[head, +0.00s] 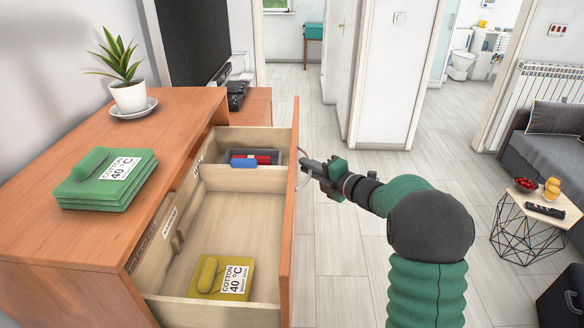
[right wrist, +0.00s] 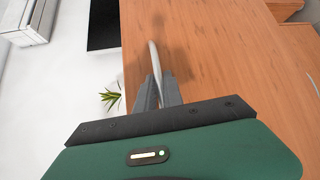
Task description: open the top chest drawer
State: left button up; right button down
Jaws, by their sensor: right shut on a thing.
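The chest (head: 100,245) is orange-brown wood and stands at the left in the head view. Its top drawer (head: 290,215) is pulled well out, with its pale inside showing. Inside lie a folded yellow cloth (head: 238,278) with a label and, in the far section, a grey tray (head: 235,158) with blue and red items. My right gripper (head: 305,172) is at the outer face of the drawer front, shut on the curved metal handle (head: 300,180). In the right wrist view the handle (right wrist: 154,60) runs up from between the fingertips (right wrist: 158,92). My left gripper is not in view.
A folded green cloth stack (head: 108,180) and a potted plant (head: 127,85) stand on the chest top. A small table (head: 530,208) with items and a grey sofa (head: 545,150) are at the right. The floor between is clear.

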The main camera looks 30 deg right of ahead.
jog(key=shift+s+d+r, duration=0.1)
jog(key=shift+s+d, duration=0.25)
jog(key=shift+d, duration=0.25)
jog(key=shift+s+d+r, duration=0.1)
jog(key=shift+s+d, duration=0.2)
jog(key=shift+d, duration=0.25)
jog(key=c, duration=1.7)
grip_release()
jog(key=shift+c, duration=0.2)
jog(key=b+v, duration=0.1)
jog(key=v, duration=1.5)
jog(key=shift+s+d+f, duration=0.2)
jog(key=shift+d+f, duration=0.1)
jog(key=shift+d, duration=0.05)
